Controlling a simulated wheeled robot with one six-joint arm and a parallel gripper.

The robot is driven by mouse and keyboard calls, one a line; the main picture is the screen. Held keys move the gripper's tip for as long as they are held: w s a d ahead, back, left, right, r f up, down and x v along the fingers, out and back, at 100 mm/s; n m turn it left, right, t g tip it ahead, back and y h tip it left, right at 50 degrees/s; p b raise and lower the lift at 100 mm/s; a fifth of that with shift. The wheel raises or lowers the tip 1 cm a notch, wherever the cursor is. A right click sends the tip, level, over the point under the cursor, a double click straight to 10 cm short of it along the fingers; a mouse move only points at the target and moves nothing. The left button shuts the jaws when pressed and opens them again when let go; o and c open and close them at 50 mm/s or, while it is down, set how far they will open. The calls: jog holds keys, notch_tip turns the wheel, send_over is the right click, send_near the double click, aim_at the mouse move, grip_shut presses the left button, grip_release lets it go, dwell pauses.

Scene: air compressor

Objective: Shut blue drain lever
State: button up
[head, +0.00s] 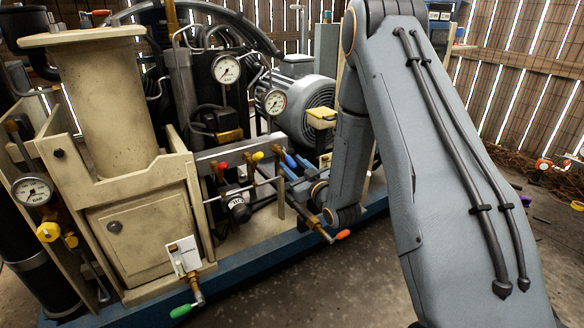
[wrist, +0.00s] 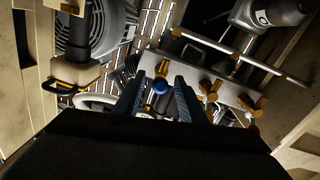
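The blue drain lever's round knob (wrist: 160,87) shows in the wrist view in front of a pale metal bracket. My gripper (wrist: 158,84) is open, with one finger on each side of the knob and gaps visible between. I cannot tell how deep the knob sits between the fingers. In the head view, the blue knob (head: 291,160) shows near my gripper (head: 289,167), at the right end of the valve row. The lever's stem and valve body are mostly hidden by my gripper.
A red-knobbed valve (head: 223,166) and a yellow-knobbed valve (head: 257,156) stand left of the blue one. An orange-tipped handle (head: 343,234) and a green-tipped handle (head: 181,311) stick out lower down. Pressure gauges (head: 226,69) and a motor (head: 310,100) stand behind. The floor in front is clear.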

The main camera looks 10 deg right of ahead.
jog(key=shift+w, duration=0.35)
grip_shut()
jog(key=shift+s+r, duration=0.1)
